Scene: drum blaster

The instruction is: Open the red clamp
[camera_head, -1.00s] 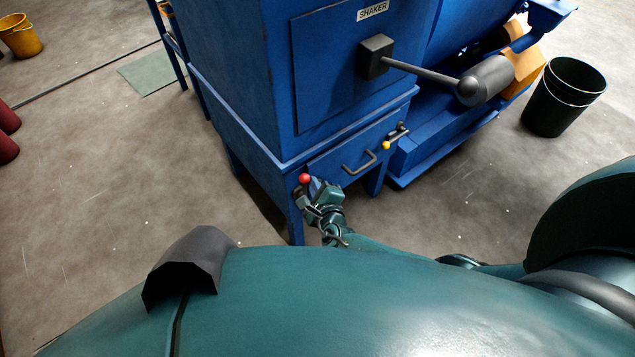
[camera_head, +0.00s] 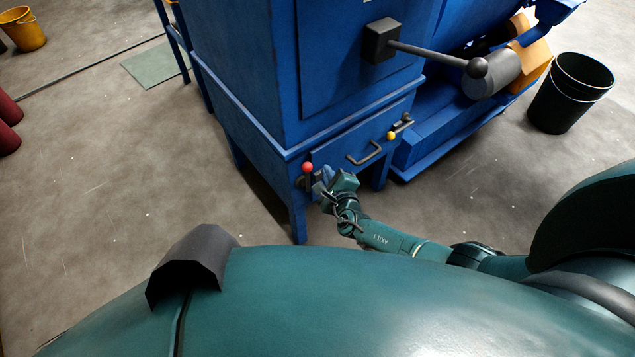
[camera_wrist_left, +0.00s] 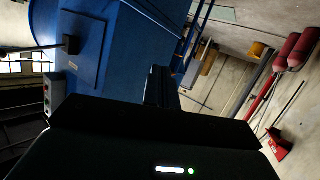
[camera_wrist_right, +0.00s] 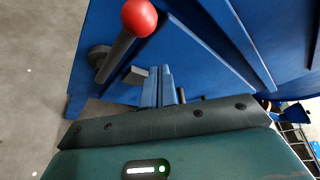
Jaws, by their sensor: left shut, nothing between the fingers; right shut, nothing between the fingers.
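The red clamp shows as a red ball knob (camera_head: 308,167) on a dark lever at the left front corner of the blue shaker cabinet. In the right wrist view the red knob (camera_wrist_right: 139,17) is large at the top, with its dark lever slanting down left to a round grey pivot. My right gripper (camera_head: 324,183) is shut and empty, just right of and below the knob. Its closed fingers (camera_wrist_right: 162,75) show right of the lever, with no clear contact. My left gripper (camera_wrist_left: 160,75) is shut and empty in the left wrist view, away from the clamp; the head view does not show it.
The cabinet front has a drawer handle (camera_head: 364,154) and a yellow-knobbed latch (camera_head: 391,135) right of the clamp. A dark lever arm (camera_head: 430,54) juts out above. A black bucket (camera_head: 567,95) stands at the right.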

